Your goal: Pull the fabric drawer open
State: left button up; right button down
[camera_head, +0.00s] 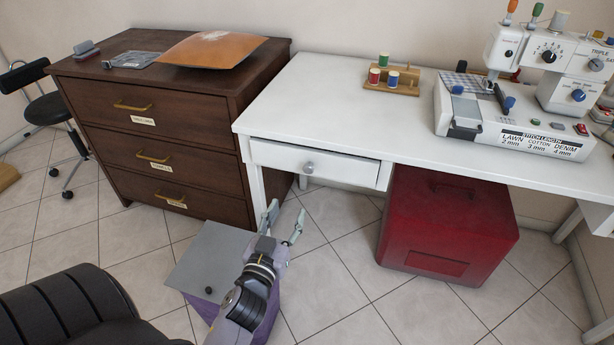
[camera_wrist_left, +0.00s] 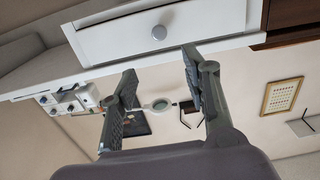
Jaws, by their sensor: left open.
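A dark wooden chest has three labelled drawers with brass handles: top (camera_head: 160,119), middle (camera_head: 165,165) and bottom (camera_head: 172,198). All three look shut. The labels are too small to read, so I cannot tell which is the fabric drawer. The white desk has a drawer (camera_head: 318,163) with a round grey knob (camera_head: 308,168). It looks shut or nearly so. My left gripper (camera_head: 286,214) is open and empty, below and in front of that drawer. In the left wrist view, the fingers (camera_wrist_left: 160,64) are apart, near the white drawer's knob (camera_wrist_left: 159,32) but not around it. My right gripper is not in view.
A grey-topped purple box (camera_head: 212,252) stands on the floor beside my left arm. A red case (camera_head: 445,225) sits under the desk (camera_head: 330,95). A sewing machine (camera_head: 515,125) and a spool rack (camera_head: 400,82) stand on it. A black chair (camera_head: 60,310) is at the lower left.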

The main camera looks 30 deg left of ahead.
aim_at(308, 170)
pick_arm(q)
jog(key=x, duration=1.5)
jog(key=shift+f+b, duration=0.1)
jog(key=shift+b, duration=0.2)
jog(key=shift+w+a, duration=0.15)
jog(key=shift+w, duration=0.35)
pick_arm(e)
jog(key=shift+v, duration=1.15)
pick_arm(q)
jog(key=shift+c, duration=0.4)
grip_shut()
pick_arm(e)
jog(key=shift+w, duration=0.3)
